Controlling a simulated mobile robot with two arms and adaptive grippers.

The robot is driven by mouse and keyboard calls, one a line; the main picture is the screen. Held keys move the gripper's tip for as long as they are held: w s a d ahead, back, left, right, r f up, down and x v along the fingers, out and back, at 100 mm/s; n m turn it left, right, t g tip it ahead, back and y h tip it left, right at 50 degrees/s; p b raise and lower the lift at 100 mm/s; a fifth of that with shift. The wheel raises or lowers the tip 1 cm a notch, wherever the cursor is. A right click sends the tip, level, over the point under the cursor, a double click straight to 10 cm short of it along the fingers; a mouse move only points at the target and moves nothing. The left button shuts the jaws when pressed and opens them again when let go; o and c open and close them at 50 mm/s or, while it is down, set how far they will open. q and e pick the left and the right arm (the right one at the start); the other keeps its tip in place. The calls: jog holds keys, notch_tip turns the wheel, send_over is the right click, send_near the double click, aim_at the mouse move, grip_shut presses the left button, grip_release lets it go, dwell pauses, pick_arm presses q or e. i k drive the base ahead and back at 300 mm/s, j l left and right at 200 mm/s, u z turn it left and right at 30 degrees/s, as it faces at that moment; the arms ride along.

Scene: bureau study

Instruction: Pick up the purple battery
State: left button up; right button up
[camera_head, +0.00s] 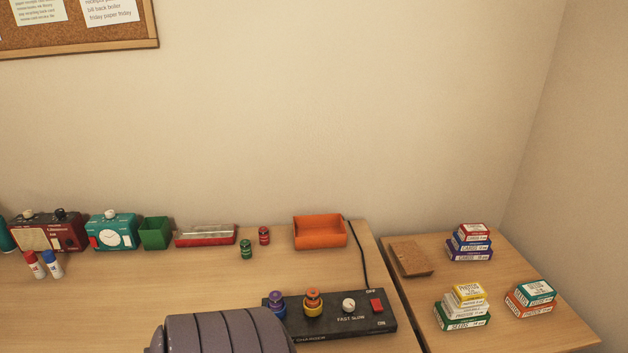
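The purple battery (277,299) appears to be the small purple cylinder standing upright at the left of the black charger (335,322). A blue ring or base shows at its lower part. A similar orange battery (313,298) stands to its right, with yellow at its base. The charger also bears a pale knob (348,305) and a red switch (377,306). A green battery (246,250) and a red battery (264,235) stand on the desk behind. Neither of my grippers is in view.
A grey-purple ribbed shape (215,333), which I cannot identify, rises close to the charger's left end. An orange tray (320,232), a red tray (205,236) and a green bin (155,233) line the wall. Stacked boxes (461,306) stand on the right table. The left desk front is clear.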

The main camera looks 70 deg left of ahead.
aim_at(276, 297)
jog(key=u, duration=2.35)
